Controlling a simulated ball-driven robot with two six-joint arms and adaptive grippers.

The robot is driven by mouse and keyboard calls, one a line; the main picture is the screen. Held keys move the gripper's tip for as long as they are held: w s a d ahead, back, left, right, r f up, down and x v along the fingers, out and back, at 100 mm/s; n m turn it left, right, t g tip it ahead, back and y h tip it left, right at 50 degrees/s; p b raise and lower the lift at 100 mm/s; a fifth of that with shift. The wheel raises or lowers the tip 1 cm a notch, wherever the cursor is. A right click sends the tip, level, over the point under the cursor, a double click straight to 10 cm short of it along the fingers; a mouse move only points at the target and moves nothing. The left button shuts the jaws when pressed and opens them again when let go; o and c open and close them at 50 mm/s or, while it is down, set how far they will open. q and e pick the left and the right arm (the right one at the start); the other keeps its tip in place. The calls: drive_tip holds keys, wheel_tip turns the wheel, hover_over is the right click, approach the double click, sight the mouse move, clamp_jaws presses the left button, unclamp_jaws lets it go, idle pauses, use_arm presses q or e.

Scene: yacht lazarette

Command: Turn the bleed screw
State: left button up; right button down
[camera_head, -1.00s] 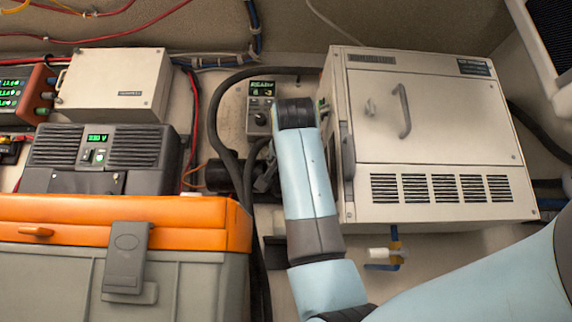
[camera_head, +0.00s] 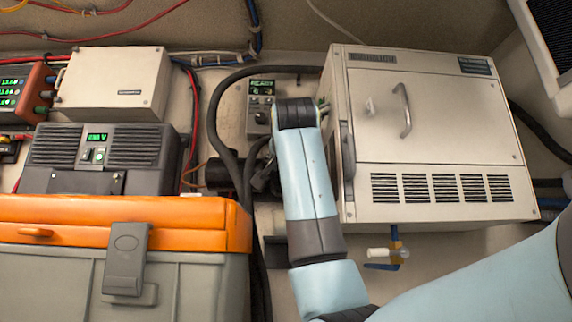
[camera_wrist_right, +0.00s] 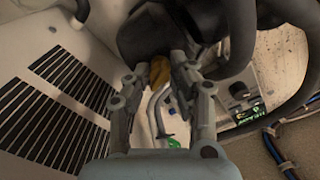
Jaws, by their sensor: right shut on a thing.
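My right gripper (camera_wrist_right: 160,70) is shut on a small yellow-orange knob (camera_wrist_right: 159,73), probably the bleed screw, in the right wrist view. The knob sits between the two fingertips, close to a dark rounded body (camera_wrist_right: 150,38). The fingers cover its sides, so its angle is hard to tell. In the head view my right forearm and wrist hide the screw, and only a small dark part of the gripper (camera_head: 267,178) shows left of the wrist. My left gripper is in neither view.
A beige cabinet (camera_head: 435,150) with vents stands just right of the arm. Thick black hoses (camera_head: 214,120) and a control panel (camera_head: 260,108) with a lit display crowd its left. An orange-lidded case (camera_head: 120,222) fills the lower left.

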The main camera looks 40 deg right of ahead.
idle(0.9)
drive_tip(key=c, duration=1.2)
unclamp_jaws()
drive_tip(key=v, duration=1.2)
drive_tip(key=shift+s, duration=0.1)
drive_tip(key=shift+d, duration=0.1)
